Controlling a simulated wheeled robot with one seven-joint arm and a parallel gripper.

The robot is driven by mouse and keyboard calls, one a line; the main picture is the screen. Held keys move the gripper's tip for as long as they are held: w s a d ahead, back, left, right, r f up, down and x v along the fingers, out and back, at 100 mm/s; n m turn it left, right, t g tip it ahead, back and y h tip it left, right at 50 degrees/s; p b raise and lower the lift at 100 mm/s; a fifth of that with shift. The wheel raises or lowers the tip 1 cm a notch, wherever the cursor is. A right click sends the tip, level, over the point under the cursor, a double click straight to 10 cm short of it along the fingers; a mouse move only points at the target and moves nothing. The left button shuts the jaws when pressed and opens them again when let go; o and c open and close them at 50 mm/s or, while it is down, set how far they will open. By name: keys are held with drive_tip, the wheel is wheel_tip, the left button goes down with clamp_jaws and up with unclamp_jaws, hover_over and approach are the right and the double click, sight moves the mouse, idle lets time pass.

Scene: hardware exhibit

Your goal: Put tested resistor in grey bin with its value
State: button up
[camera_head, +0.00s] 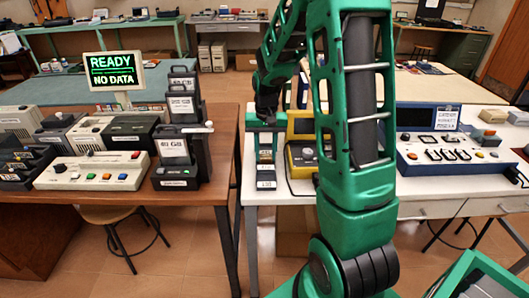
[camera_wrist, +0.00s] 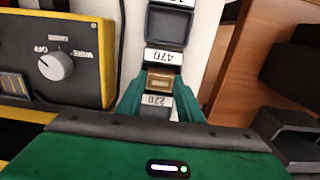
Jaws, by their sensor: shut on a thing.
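In the wrist view my gripper (camera_wrist: 161,84) has one green finger on each side of a small brown block with a pale top, which looks like the resistor (camera_wrist: 160,80). The gripper is shut on it. The block is over or in the column of small grey bins, by the white 470 label (camera_wrist: 163,57); I cannot tell if it rests inside. A 220 label (camera_wrist: 157,100) is on its other side. An empty grey bin (camera_wrist: 168,26) is nearer the front. In the head view my gripper (camera_head: 265,142) hangs over the bins, whose front label (camera_head: 266,185) shows.
A yellow tester (camera_head: 302,153) with a knob stands close beside the bins; its knob (camera_wrist: 55,66) points near OFF. A blue console (camera_head: 447,138) is farther right. The brown table at left holds drives, a white button panel (camera_head: 92,174) and a READY / NO DATA screen (camera_head: 113,71).

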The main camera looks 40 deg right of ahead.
sight(265, 156)
drive_tip(key=shift+f, duration=0.2)
drive_tip(key=o, duration=1.1)
wheel_tip(265, 156, up, 12)
drive_tip(key=s+a, duration=0.2)
drive_tip(key=s, duration=2.6)
drive_tip(key=shift+s+a+r, duration=0.2)
drive_tip(key=shift+s+a, duration=0.1)
